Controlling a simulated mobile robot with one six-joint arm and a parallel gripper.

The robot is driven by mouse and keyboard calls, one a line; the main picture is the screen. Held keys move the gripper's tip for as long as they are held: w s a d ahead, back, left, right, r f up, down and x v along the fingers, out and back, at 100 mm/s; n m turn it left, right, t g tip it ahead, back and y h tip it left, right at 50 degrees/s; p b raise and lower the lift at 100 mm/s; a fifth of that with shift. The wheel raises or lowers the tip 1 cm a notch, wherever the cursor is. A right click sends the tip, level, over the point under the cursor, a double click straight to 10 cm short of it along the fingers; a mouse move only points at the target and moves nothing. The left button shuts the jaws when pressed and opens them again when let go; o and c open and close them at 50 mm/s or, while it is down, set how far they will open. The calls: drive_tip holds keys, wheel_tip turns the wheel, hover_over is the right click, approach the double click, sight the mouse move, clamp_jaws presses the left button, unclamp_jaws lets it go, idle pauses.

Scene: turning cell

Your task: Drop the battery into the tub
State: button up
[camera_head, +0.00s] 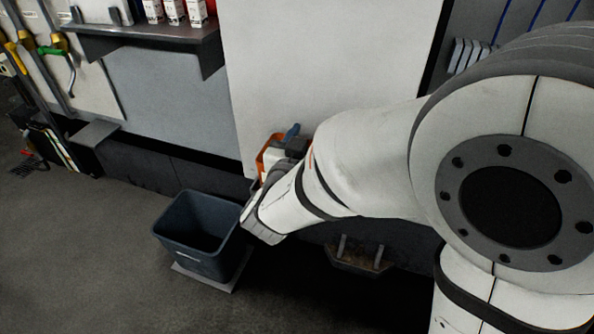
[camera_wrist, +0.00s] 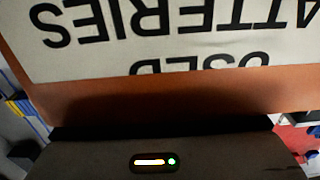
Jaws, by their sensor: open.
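My gripper (camera_wrist: 155,148) shows as a dark body with a small green light along the bottom of the wrist view; it is open. Right in front of it is an orange-brown surface (camera_wrist: 180,98) with a white label reading "USED BATTERIES", upside down; it appears to be the tub. In the head view an orange edge (camera_head: 264,153) shows just beyond my wrist, largely hidden by my arm. I cannot make out the battery in either view, nor whether anything lies inside the orange thing.
A dark blue-grey bin (camera_head: 177,243) stands on the floor at left of my arm, on a pale base. A shelf (camera_head: 150,38) with small white-and-red boxes hangs at upper left, beside hanging tools. A dark bracket-like thing (camera_head: 360,262) is below my arm. The left floor is mostly clear.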

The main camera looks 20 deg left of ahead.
drive_tip(key=s, duration=0.7)
drive_tip(key=shift+s+a+p, duration=0.3)
drive_tip(key=shift+s+p, duration=0.05)
drive_tip(key=shift+s, duration=0.05)
